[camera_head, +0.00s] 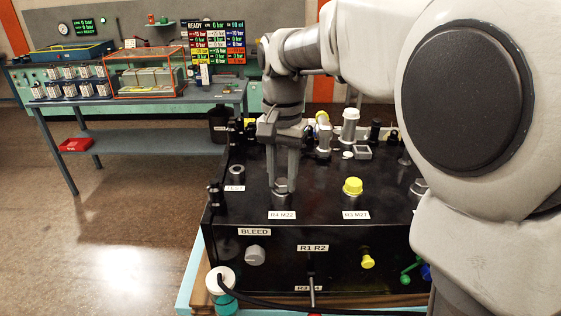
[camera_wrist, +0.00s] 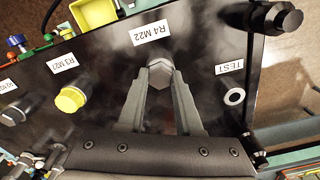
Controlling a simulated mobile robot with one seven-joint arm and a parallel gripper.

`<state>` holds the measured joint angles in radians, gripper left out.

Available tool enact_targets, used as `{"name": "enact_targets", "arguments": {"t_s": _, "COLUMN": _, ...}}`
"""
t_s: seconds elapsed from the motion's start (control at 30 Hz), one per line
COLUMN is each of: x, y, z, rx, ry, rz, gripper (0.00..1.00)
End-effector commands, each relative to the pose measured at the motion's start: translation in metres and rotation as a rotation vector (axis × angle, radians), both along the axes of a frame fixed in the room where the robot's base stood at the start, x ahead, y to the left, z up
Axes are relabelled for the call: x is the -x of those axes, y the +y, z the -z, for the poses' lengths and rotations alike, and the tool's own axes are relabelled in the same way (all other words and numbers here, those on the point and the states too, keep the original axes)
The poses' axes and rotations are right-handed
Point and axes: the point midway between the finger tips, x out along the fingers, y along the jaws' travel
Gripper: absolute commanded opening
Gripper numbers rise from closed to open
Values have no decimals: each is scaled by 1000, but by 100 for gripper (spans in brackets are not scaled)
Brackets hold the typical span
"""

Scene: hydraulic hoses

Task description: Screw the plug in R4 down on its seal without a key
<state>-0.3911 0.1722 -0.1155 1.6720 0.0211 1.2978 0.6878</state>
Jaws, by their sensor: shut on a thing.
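The metal hex plug (camera_head: 284,187) stands in port R4 on the black block, behind the label R4 M22 (camera_head: 282,215). My gripper (camera_head: 284,178) points down over R4 with its two fingers on either side of the plug head. In the wrist view the plug's hex top (camera_wrist: 159,74) sits between the fingertips (camera_wrist: 160,80), and my gripper is shut on it. The plug looks upright. The seal and the thread under the head are hidden, so I cannot tell how far down the plug sits.
A yellow cap (camera_head: 352,187) covers R3 to the right; it also shows in the wrist view (camera_wrist: 70,100). The TEST port (camera_head: 236,172) is left of R4. Fittings, including a white-capped one (camera_head: 350,125), stand behind. A black hose (camera_head: 300,310) runs along the front.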

Motion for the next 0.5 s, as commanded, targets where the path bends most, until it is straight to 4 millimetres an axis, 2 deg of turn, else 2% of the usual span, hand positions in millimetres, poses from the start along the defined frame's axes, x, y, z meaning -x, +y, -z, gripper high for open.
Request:
{"name": "enact_targets", "arguments": {"t_s": 0.3, "x": 0, "y": 0, "z": -1, "rx": 1, "ry": 2, "rz": 338, "gripper": 0}}
{"name": "enact_targets", "arguments": {"t_s": 0.5, "x": 0, "y": 0, "z": 1, "rx": 1, "ry": 1, "rz": 481, "gripper": 0}}
